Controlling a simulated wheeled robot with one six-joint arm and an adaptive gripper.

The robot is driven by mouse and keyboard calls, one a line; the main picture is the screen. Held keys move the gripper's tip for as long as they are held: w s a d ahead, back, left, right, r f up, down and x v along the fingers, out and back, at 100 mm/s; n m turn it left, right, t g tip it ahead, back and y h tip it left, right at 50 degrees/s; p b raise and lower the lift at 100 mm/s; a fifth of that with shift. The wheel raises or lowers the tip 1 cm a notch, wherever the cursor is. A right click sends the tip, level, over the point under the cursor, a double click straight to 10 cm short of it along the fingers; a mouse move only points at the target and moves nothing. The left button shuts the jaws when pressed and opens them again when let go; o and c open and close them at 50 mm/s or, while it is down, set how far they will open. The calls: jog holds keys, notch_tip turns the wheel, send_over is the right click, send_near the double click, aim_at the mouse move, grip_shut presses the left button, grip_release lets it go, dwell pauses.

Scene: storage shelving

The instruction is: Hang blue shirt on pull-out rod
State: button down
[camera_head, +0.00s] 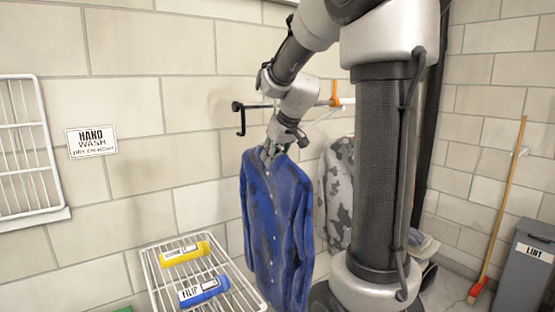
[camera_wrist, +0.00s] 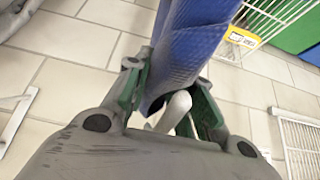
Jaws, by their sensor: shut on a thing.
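The blue shirt (camera_head: 275,225) hangs upright below my gripper (camera_head: 274,148) in the head view. My gripper is shut near the shirt's collar. In the wrist view, my gripper (camera_wrist: 170,95) has its fingers on either side of a pale hanger part (camera_wrist: 173,112), with the blue cloth (camera_wrist: 188,45) beyond it. The black pull-out rod (camera_head: 255,105) stands out from the wall just above and behind my gripper, with a downturned left end. My arm hides its middle. Whether the hanger touches the rod cannot be told.
A grey patterned shirt (camera_head: 338,190) hangs to the right, partly behind my column. A broom (camera_head: 503,210) and grey bin (camera_head: 525,275) are far right.

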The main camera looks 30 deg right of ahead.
jog(key=shift+w+x, duration=0.3)
jog(key=shift+x, duration=1.2)
jog(key=shift+r, duration=0.2)
